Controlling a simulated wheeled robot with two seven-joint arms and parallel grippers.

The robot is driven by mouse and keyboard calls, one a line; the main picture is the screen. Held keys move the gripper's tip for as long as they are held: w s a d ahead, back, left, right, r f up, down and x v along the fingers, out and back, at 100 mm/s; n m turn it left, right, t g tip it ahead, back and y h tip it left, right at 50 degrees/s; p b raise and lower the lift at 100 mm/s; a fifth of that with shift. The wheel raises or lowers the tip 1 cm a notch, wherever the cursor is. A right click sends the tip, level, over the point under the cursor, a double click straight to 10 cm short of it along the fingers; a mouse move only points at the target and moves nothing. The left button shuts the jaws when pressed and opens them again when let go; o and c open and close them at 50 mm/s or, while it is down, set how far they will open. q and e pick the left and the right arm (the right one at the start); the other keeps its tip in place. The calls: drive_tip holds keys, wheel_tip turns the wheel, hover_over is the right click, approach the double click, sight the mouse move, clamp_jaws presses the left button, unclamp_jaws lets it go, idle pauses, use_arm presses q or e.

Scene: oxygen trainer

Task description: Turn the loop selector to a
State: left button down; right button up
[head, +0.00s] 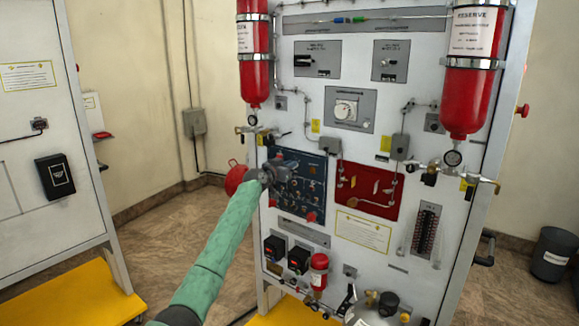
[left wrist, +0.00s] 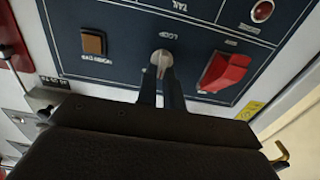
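The loop selector (left wrist: 161,58) is a small pale round knob with a raised grip on the dark blue panel (left wrist: 120,25), under the word LOOP, which appears upside down in the left wrist view. My left gripper (left wrist: 161,72) has its two dark fingers close together, one on each side of the knob's grip, and looks shut on it. In the head view my left gripper (head: 268,174) is at the left part of the blue panel (head: 312,166) and hides the selector. The knob's exact pointing is hard to read. My right gripper is not in view.
On the blue panel, a red rocker switch (left wrist: 224,72) and a brown square button (left wrist: 94,43) flank the selector closely. A red panel (head: 370,205) is to the right. Red cylinders (head: 253,60) hang above.

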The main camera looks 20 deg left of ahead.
use_arm(q)
drive_tip(key=shift+w+a+f+n+b, duration=0.1)
drive_tip(key=shift+a+n+b, duration=0.05)
drive_tip(key=shift+n, duration=1.4)
drive_tip(key=shift+a+f+n+b, duration=0.1)
drive_tip(key=shift+n+b, duration=0.1)
drive_tip(key=shift+n, duration=1.3)
drive_tip(key=shift+w+a+n+b, duration=0.1)
drive_tip(key=shift+a+n+b, duration=0.05)
drive_tip(key=shift+n, duration=1.4)
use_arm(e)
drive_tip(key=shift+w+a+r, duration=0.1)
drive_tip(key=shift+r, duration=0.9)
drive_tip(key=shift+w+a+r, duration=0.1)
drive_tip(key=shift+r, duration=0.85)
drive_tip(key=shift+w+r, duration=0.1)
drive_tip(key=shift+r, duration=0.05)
use_arm(q)
drive_tip(key=c, duration=1.5)
unclamp_jaws()
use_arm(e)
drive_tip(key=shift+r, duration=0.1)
use_arm(q)
drive_tip(key=shift+s, duration=0.15)
